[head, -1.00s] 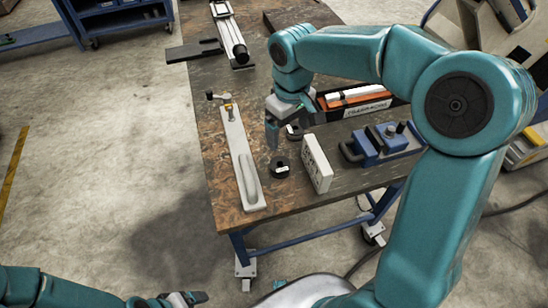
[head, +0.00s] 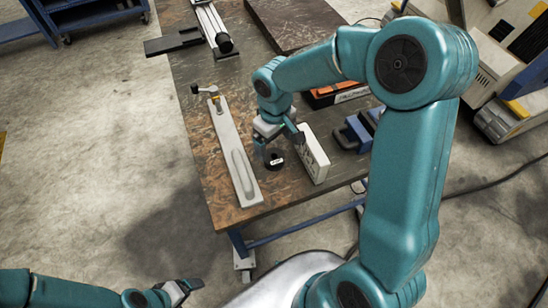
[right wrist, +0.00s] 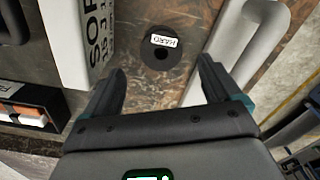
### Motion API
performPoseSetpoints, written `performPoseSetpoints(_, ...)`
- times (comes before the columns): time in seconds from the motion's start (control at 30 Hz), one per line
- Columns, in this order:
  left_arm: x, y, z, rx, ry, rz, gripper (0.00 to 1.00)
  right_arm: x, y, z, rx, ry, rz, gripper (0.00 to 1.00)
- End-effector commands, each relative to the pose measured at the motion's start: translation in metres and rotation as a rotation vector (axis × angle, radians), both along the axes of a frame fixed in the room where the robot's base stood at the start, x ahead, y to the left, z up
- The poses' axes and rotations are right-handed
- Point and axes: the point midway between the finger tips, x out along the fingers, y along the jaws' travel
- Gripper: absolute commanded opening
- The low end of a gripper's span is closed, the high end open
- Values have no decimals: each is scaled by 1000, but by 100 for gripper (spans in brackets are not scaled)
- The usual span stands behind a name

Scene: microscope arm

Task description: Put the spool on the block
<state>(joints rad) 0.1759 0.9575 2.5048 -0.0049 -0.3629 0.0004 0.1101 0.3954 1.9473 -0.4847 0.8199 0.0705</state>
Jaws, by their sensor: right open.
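A black round spool (head: 275,161) with a white label lies flat on the table, left of the white block (head: 314,158). My right gripper (head: 281,146) is open and empty above the spool. In the wrist view the spool lies just beyond and between its fingertips (right wrist: 162,72). My left gripper (head: 186,288) is low at the left, away from the table; its jaw gap is unclear.
A long pale bar with a handle (head: 233,152) lies left of the spool. A blue clamp-like device (head: 352,136) and a tray with orange and white items (head: 335,96) lie to the right. A rail device (head: 212,27) is at the back. The table's front edge is close.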

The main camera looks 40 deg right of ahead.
Motion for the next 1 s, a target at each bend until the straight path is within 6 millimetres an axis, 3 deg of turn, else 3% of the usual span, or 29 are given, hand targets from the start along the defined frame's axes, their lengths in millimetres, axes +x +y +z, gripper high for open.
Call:
performPoseSetpoints(0.37, 0, 0, 5, 0, 0, 0, 86, -2, 3, -50, 1, 3, 2, 91)
performPoseSetpoints(0.63, 0, 0, 5, 0, 0, 0, 86, 0, 2, -54, 0, 0, 0, 91)
performPoseSetpoints(0.67, 0, 0, 5, 0, 0, 0, 86, 0, 2, -54, 0, 0, 1, 87)
performPoseSetpoints(0.8, 0, 0, 5, 0, 0, 0, 86, 0, 2, -54, 0, 0, 1, 42)
performPoseSetpoints(0.87, 0, 0, 5, 0, 0, 0, 86, 0, 2, -54, 0, 0, 1, 26)
performPoseSetpoints(1.0, 0, 0, 5, 0, 0, 0, 86, 0, 2, -54, 0, -1, 1, 26)
